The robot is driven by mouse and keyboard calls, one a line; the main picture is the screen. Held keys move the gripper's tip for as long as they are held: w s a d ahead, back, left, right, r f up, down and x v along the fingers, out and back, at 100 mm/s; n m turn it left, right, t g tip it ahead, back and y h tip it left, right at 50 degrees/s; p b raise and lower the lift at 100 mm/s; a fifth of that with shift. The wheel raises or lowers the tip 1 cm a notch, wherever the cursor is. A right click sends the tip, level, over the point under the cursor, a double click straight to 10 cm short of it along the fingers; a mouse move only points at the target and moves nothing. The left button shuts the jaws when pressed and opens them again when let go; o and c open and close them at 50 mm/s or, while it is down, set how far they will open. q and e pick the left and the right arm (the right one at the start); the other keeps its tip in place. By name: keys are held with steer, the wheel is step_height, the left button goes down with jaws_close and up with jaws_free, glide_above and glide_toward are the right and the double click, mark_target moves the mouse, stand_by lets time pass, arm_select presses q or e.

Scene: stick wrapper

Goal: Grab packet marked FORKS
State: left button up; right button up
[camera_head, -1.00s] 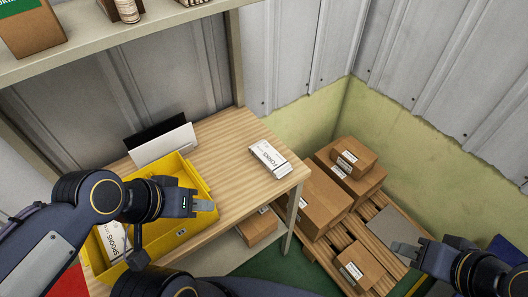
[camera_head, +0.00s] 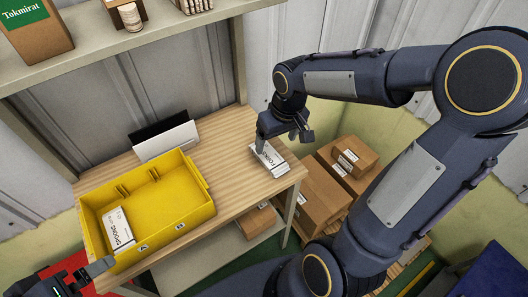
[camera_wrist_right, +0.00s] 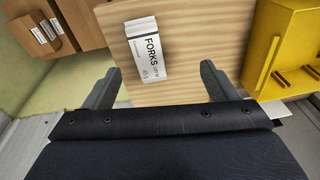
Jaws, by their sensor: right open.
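The white packet marked FORKS (camera_head: 268,160) lies flat on the wooden table (camera_head: 222,150) near its right end. In the right wrist view the packet (camera_wrist_right: 149,50) shows its label, ahead of and between the fingers. My right gripper (camera_head: 284,139) is at the packet in the head view, hiding part of it. In the right wrist view the gripper (camera_wrist_right: 158,85) is open and empty. My left gripper (camera_head: 88,274) is at the lower left by the yellow bin, with only part of it showing; its jaw state is unclear.
A yellow bin (camera_head: 188,222) holds a packet marked SPOONS (camera_head: 118,230). A white card with a dark panel (camera_head: 166,142) stands behind it. Cardboard boxes (camera_head: 318,195) are stacked right of the table. A shelf (camera_head: 120,42) runs above.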

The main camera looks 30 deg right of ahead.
steer(key=n+g+p, duration=0.1)
steer(key=g, duration=0.1)
glide_above(269, 155)
steer(key=shift+h, duration=0.4)
steer(key=f, duration=0.6)
steer(key=shift+s+a+f, duration=0.15)
steer(key=shift+a+f, duration=0.05)
steer(key=shift+a, duration=0.15)
steer(key=f, duration=0.2)
steer(key=f+p, duration=0.1)
steer(key=f, duration=0.1)
steer(key=f+p, duration=0.1)
steer(key=f, duration=0.2)
steer(key=shift+d+f, duration=0.1)
steer(key=shift+d, duration=0.25)
steer(key=shift+w+f, duration=0.2)
steer(key=shift+f, duration=0.25)
steer(key=c, duration=1.1)
steer(key=shift+r, duration=0.15)
